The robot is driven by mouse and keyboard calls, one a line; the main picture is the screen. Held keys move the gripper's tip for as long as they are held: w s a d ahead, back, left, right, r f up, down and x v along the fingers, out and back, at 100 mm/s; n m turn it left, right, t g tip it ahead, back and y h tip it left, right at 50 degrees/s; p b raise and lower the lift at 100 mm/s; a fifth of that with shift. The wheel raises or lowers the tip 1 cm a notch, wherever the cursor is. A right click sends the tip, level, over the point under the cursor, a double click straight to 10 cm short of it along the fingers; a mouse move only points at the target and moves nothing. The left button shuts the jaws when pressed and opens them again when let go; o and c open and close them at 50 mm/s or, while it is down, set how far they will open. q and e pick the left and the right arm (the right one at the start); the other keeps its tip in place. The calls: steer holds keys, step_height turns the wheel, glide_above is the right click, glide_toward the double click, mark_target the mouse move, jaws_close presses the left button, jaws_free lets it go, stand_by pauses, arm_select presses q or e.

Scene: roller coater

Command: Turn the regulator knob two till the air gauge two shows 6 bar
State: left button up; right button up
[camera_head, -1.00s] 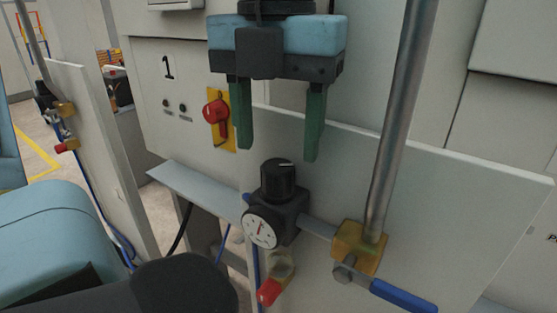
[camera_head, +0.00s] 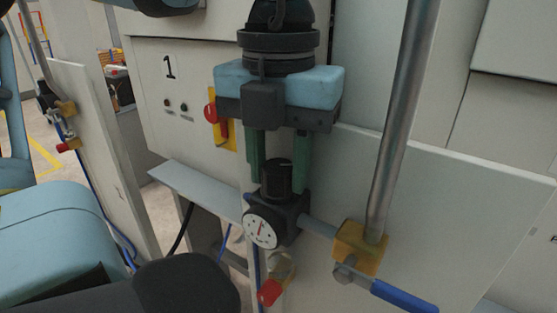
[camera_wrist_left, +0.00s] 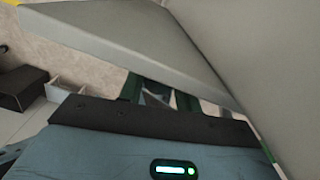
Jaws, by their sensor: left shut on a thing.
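The regulator knob (camera_head: 278,179) is black and upright, on a dark regulator body in the middle of the head view. The air gauge (camera_head: 262,228), a round white dial, faces out from the front of that body. Its numbers are too small to read. In the left wrist view the fingers (camera_wrist_left: 158,92) point away past a grey panel edge, and the knob cannot be made out there.
A steel pipe (camera_head: 402,120) rises close to the right of the gripper, into a brass valve (camera_head: 362,246) with a blue handle (camera_head: 403,296). A red switch (camera_head: 211,113) sits behind on the cabinet. A red-tipped fitting (camera_head: 269,291) hangs below the gauge. A panel (camera_head: 450,205) stands behind.

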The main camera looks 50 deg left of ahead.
arm_select(q)
steer(key=shift+m+b, duration=0.3)
steer(key=shift+m, duration=1.1)
steer(key=o, duration=0.9)
steer(key=shift+o, duration=0.3)
steer(key=shift+r, duration=0.1)
